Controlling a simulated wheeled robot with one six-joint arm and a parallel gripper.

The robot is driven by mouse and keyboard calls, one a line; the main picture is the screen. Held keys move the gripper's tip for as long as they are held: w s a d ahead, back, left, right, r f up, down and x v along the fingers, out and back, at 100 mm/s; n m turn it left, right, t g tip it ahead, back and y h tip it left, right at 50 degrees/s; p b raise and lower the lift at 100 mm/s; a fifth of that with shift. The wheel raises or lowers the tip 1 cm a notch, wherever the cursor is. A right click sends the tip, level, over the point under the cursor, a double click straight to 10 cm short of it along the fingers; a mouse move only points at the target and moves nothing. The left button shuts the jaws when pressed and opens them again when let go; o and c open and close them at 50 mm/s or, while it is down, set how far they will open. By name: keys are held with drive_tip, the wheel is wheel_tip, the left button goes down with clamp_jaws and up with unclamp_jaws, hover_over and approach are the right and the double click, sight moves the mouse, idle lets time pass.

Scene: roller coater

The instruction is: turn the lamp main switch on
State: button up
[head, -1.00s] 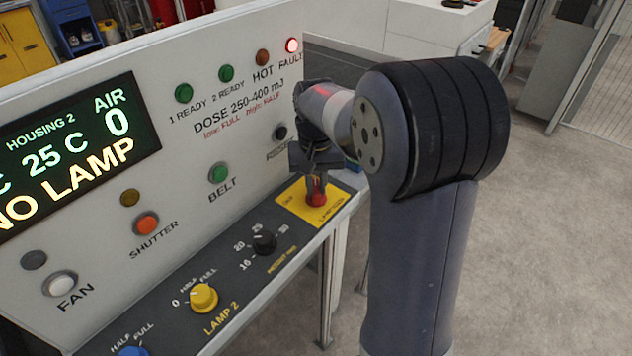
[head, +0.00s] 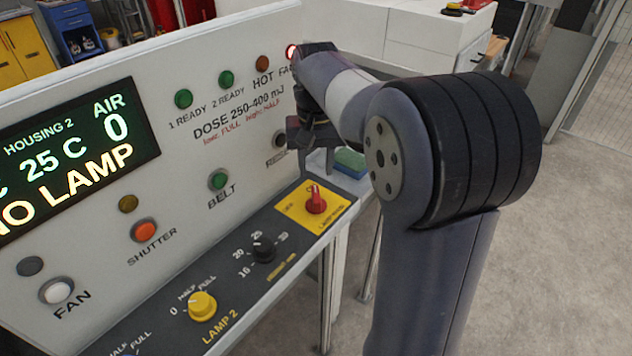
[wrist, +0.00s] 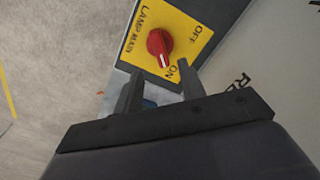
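The lamp main switch (head: 316,200) is a red rotary knob on a yellow plate (head: 340,209) at the right end of the sloped panel. In the wrist view the red knob (wrist: 159,44) shows a white pointer line directed towards the ON label, away from OFF. My gripper (wrist: 161,92) is open and empty; its two dark fingers stand apart, clear of the knob. In the head view my gripper (head: 302,135) is above and behind the switch, partly hidden by my own wrist.
Beside the switch are a black knob (head: 263,248) and the yellow LAMP 2 knob (head: 202,306). The upright panel has a green BELT button (head: 218,180), an orange SHUTTER button (head: 145,230) and a display (head: 80,150) reading NO LAMP. A red fault light (head: 291,51) is partly visible.

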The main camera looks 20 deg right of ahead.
sight(316, 193)
drive_tip(key=shift+r, duration=1.75)
drive_tip(key=shift+f, duration=0.1)
wheel_tip(316, 193, down, 11)
drive_tip(key=shift+r+p, duration=0.1)
drive_tip(key=shift+p, duration=0.3)
drive_tip(key=shift+n, duration=0.3)
drive_tip(key=shift+r, duration=0.15)
